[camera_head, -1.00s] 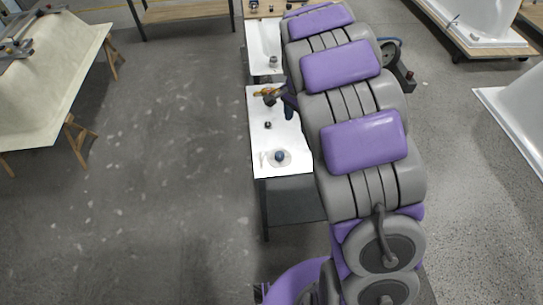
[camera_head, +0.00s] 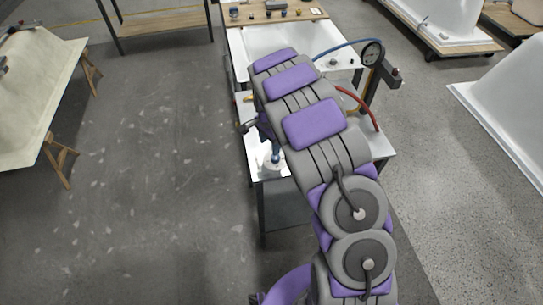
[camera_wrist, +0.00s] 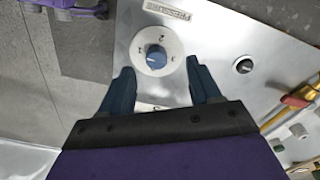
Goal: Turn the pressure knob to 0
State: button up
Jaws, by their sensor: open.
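The pressure knob (camera_wrist: 156,56) is a blue round knob on a pale dial plate (camera_wrist: 168,40) with numbers, below a label reading PRESSURE in the wrist view. Its pointer direction is too small to read surely. My gripper (camera_wrist: 160,78) is open, with its two blue fingers on either side of the near edge of the dial. I cannot tell whether they touch it. In the head view the knob (camera_head: 274,158) shows at the near left of the white panel (camera_head: 262,173), close to my gripper, which my arm partly hides.
Bathtub shells (camera_head: 505,125) are at the right.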

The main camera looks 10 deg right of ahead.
aim_at(279, 156)
notch_tip(279, 156, down, 4)
jog(key=shift+d+r, duration=0.1)
jog(key=shift+d, duration=0.05)
jog(key=d+f, duration=0.3)
jog(key=shift+b, duration=0.35)
jog(key=shift+d+f, duration=0.1)
jog(key=shift+f, duration=0.2)
jog(key=shift+a, duration=1.55)
jog(key=shift+c, duration=0.7)
jog(key=shift+d+f, duration=0.1)
jog(key=shift+d, duration=1.05)
jog(key=c, duration=0.5)
jog(key=shift+d, duration=0.15)
jog(key=shift+c, duration=0.5)
jog(key=shift+a, duration=0.25)
jog(key=c, duration=0.3)
jog(key=shift+s+a, duration=0.1)
jog(key=shift+a, duration=0.3)
